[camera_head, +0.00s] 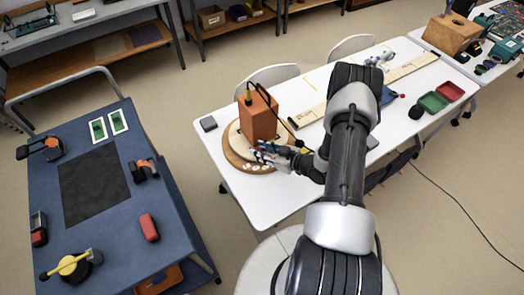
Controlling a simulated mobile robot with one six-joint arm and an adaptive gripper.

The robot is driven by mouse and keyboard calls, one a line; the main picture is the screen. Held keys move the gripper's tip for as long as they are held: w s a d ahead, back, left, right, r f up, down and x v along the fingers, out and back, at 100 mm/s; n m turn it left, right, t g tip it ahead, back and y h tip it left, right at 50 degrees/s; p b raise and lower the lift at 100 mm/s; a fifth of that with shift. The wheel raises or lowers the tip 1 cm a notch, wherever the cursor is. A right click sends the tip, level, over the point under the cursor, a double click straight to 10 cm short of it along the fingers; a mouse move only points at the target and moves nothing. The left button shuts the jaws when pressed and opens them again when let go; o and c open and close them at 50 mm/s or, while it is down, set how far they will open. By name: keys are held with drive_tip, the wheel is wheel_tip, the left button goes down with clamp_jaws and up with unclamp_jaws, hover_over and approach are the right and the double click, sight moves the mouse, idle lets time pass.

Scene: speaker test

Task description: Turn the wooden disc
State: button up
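The wooden disc (233,157) lies flat near the left end of the white table (273,205). It has a brown outer rim and a paler middle part. An orange-brown box (258,117), with a black cable and a yellow-and-black piece on top, stands upright on the disc. Several small white pieces lie along the disc's front edge. My gripper (264,151) reaches in from the right, over the front right part of the disc, just in front of the box. Its fingers are small and dark, so I cannot tell their opening or whether they touch anything. My arm hides part of the table.
A small dark grey block (208,124) lies left of the disc. A long wooden board (412,67), a green tray (433,102) and a red tray (450,91) are farther right. A blue table (115,240) with tools stands apart at left. The white table's front left is clear.

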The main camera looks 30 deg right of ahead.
clamp_jaws()
idle(0.3)
drive_tip(key=shift+s+d+n+g+y+b, duration=0.15)
drive_tip(key=shift+d+n+g+y+b, duration=0.25)
drive_tip(key=shift+d+n+y+b, duration=0.6)
drive_tip(key=shift+s+d+n+g+y+b, duration=0.2)
drive_tip(key=shift+d+n+g+y+b, duration=0.1)
drive_tip(key=shift+d+n+g+y, duration=0.3)
drive_tip(key=shift+a, duration=0.15)
drive_tip(key=shift+o, duration=1.6)
unclamp_jaws()
